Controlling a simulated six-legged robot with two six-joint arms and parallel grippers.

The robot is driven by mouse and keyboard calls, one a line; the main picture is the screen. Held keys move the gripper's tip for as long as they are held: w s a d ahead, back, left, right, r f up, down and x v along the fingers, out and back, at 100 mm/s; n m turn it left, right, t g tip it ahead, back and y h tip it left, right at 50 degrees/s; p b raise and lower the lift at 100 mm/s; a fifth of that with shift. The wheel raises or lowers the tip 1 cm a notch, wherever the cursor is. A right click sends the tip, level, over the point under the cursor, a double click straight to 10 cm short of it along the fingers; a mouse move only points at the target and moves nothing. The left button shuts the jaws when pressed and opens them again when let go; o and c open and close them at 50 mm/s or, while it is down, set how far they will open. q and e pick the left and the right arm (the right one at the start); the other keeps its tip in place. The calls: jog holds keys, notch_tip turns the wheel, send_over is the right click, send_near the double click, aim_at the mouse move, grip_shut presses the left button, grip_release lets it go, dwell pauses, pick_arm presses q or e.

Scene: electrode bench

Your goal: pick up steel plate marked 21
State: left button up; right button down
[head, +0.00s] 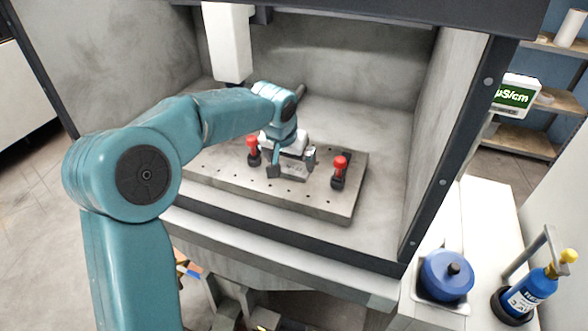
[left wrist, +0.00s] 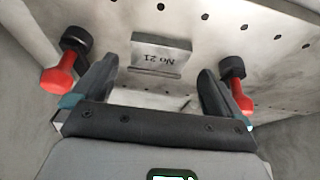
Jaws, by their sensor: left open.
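The steel plate marked 21 (left wrist: 160,55) lies on the perforated fixture plate between two red-handled clamps. Its "No 21" marking reads upside down in the left wrist view. In the head view the steel plate (head: 292,173) is partly hidden by my left gripper (head: 291,166). In the left wrist view my left gripper (left wrist: 150,90) is open, its two dark fingers spread wide, with the steel plate ahead between them and nothing held. I cannot tell whether the fingers are level with the plate. My right gripper is not in view.
Red clamps stand left (head: 253,150) and right (head: 339,172) of the steel plate, close outside the fingers. The fixture plate (head: 325,202) sits inside a walled enclosure with a white spindle housing (head: 228,42) above. A blue lidded pot (head: 446,276) stands on a side bench.

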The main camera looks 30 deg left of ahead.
aim_at(294, 169)
pick_arm(q)
jog(key=shift+p+x, duration=0.35)
jog(key=shift+x, duration=1.85)
jog(key=shift+w+r, duration=0.1)
jog(key=shift+w, duration=0.05)
jog(key=c, duration=1.3)
